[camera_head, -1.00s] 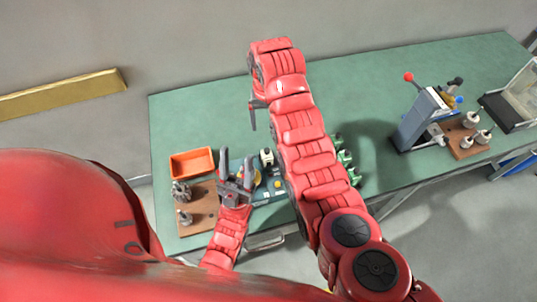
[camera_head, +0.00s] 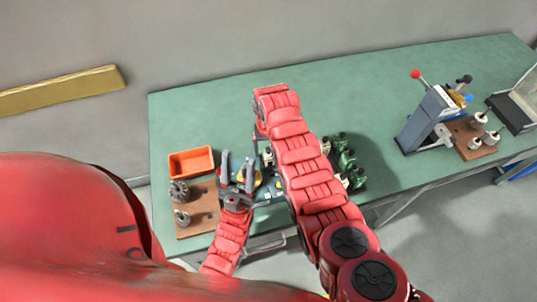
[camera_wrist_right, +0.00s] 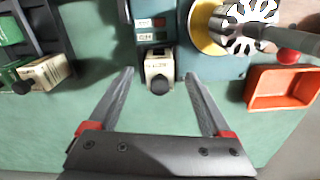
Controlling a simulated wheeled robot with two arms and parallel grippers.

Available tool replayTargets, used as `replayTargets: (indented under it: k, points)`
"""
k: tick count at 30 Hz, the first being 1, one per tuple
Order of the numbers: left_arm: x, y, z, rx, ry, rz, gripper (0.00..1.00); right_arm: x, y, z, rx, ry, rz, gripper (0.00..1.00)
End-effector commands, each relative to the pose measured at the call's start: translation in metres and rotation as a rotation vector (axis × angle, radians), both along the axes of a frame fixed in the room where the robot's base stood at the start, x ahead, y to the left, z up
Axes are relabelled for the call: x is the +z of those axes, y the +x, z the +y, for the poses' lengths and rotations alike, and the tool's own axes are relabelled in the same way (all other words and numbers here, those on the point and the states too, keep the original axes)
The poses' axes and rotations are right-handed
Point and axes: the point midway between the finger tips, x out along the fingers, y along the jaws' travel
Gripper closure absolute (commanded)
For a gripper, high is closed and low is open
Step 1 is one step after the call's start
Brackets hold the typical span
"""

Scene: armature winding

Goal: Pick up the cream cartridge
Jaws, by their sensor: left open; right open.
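The cream cartridge (camera_wrist_right: 158,68) shows in the right wrist view as a small cream block with a dark round knob, at the edge of the teal machine (camera_wrist_right: 158,8). My right gripper (camera_wrist_right: 158,75) is open, its two fingers on either side of the cartridge's image; I cannot tell how much height separates them. In the head view, part of the cream cartridge (camera_head: 267,156) shows just left of my right arm, which covers most of that area. My left gripper (camera_head: 238,165) is open and empty over the machine's left side.
Green and cream cartridges (camera_head: 346,158) stand right of my right arm; some also show in the wrist view (camera_wrist_right: 45,72). An orange bin (camera_head: 191,162) and a wooden board (camera_head: 203,215) with metal parts are at left. A grey press (camera_head: 428,118) stands farther right.

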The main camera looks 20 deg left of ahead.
Motion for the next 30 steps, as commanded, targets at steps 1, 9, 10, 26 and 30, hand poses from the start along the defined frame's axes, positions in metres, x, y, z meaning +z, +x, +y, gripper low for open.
replayTargets:
  k: [1,9,10,26,30]
  points:
    - [0.001,0.000,0.000,0.000,0.000,0.001,0.50,-0.004,0.000,0.000,0.000,-0.001,0.002,0.17]
    - [0.003,0.000,0.000,0.000,0.000,0.001,0.50,-0.015,0.000,0.000,0.000,0.001,-0.002,0.17]
    - [0.003,0.000,0.000,0.000,0.000,0.001,0.50,-0.015,0.000,0.000,0.000,0.001,-0.003,0.17]
    - [0.003,0.000,0.000,0.000,0.000,0.001,0.50,-0.015,0.000,0.000,0.000,0.001,-0.002,0.83]
    - [0.003,0.000,0.000,0.000,0.000,0.001,0.50,-0.015,0.000,0.000,0.000,0.000,-0.001,1.00]
